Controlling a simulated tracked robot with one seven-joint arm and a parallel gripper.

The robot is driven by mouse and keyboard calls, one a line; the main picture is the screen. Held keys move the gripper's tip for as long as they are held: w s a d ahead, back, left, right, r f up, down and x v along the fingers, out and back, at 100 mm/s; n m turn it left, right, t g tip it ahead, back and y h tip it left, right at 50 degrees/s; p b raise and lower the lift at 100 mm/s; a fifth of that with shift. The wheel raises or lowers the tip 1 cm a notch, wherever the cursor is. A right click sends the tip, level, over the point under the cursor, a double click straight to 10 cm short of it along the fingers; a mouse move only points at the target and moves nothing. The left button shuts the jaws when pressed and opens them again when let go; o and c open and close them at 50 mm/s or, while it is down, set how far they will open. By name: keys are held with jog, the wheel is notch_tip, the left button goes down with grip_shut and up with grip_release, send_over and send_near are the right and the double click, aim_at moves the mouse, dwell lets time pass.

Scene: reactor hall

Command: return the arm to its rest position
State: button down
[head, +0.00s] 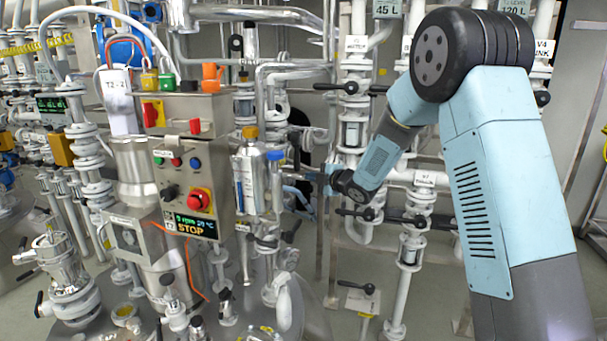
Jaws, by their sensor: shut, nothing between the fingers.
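My light-blue and black arm comes up from the lower right, bends at a black elbow and reaches down-left to its wrist. My gripper (298,190) is small in view, left of the wrist, amid the pipework. It appears shut and empty. It is close to the right of a metal canister (249,180) with a blue label; I cannot tell whether they touch.
A control box (190,165) with a red emergency button (198,200) and a display reading STOP stands left. White pipes and valves, including a black-handled valve (410,219), crowd behind and below the wrist.

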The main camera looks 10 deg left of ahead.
jog(key=s+d+r+m+t+h, duration=0.1)
jog(key=s+d+r+m+h, duration=0.5)
jog(key=d, duration=0.5)
jog(key=s+d+r+m+h, duration=0.4)
jog(key=s+d+r+m, duration=0.3)
jog(key=d, duration=0.5)
jog(key=s+d+m+g, duration=0.2)
jog(key=s+m, duration=0.1)
jog(key=s, duration=0.8)
jog(key=s+d+f+m+g+h, duration=0.1)
jog(key=s+m, duration=0.3)
jog(key=s, duration=0.7)
jog(key=s+d+f+m+g, duration=0.1)
jog(key=s+d+m+g, duration=0.2)
jog(key=s, duration=0.8)
jog(key=shift+s+d+m+h, duration=0.3)
jog(key=shift+s+d+m, duration=0.05)
jog(key=shift+d+m, duration=0.15)
jog(key=shift+f, duration=0.1)
